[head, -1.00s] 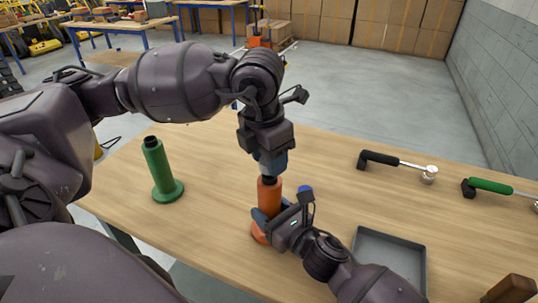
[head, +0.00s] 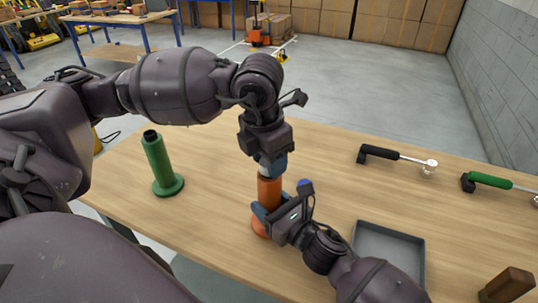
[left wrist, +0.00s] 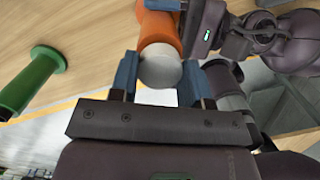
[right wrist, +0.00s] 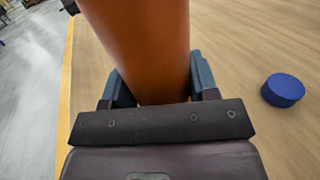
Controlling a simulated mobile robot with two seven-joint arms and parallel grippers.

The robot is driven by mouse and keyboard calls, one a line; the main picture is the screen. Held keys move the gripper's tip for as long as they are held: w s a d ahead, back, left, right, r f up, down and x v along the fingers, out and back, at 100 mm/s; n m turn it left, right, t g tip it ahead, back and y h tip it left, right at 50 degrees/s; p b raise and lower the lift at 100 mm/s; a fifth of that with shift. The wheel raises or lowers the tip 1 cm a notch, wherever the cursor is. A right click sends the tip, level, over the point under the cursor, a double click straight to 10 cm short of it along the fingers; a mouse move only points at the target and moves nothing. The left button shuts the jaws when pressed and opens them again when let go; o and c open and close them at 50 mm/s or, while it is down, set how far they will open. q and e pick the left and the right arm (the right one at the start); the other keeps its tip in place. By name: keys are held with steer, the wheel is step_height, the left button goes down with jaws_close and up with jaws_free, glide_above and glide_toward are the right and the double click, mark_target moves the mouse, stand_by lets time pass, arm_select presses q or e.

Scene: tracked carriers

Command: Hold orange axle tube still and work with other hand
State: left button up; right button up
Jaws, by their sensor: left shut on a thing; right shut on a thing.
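The orange axle tube (head: 268,191) stands upright on the wooden table, with its flared base partly hidden. My right gripper (head: 277,207) is shut around its lower body; the right wrist view shows the orange wall (right wrist: 140,45) between the fingers. My left gripper (head: 271,167) is directly above the tube, pointing down. It is shut on a pale grey round cap (left wrist: 160,70), which sits at the tube's top end. I cannot tell whether the cap is seated. The green axle tube (head: 158,163) stands upright to the left, its dark top end bare.
A blue cap (right wrist: 283,90) lies on the table just beyond my right gripper. An empty grey tray (head: 388,232) is to the right. A black-handled tool (head: 380,152) and a green-handled tool (head: 490,183) lie farther back. A brown block (head: 507,284) is at the front right.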

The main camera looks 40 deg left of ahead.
mark_target(263, 164)
arm_select(q)
steer(key=shift+f, duration=0.35)
steer(key=o, duration=1)
steer(key=r, duration=0.4)
steer(key=s+r, duration=0.1)
steer(key=r, duration=0.7)
steer(key=shift+s+a, duration=0.2)
